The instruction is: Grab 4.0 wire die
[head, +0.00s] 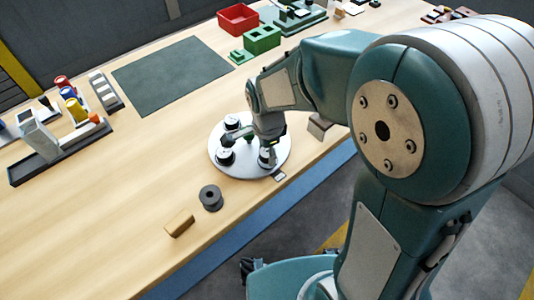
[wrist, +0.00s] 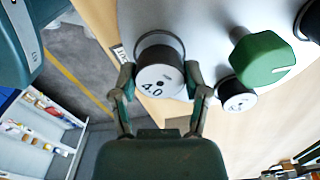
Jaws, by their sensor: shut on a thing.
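The 4.0 wire die (wrist: 160,80) is a white-faced cylinder marked "4.0" in the wrist view. My gripper (wrist: 161,88) is shut on it, one finger on each side. A dark-rimmed ring (wrist: 160,40) shows just behind the die; I cannot tell whether the die still sits in it. The die is at the near edge of a round pale plate (head: 246,167) in the head view, where my gripper (head: 268,150) hides part of it. Other dies stand on the plate, one (wrist: 237,96) beside a green knob (wrist: 262,60).
A black spool (head: 211,198) and a wooden block (head: 180,223) lie on the table left of the plate. A dark mat (head: 172,74), green boxes (head: 262,40) and a red bin (head: 238,18) are farther back. The table's front edge is close to the plate.

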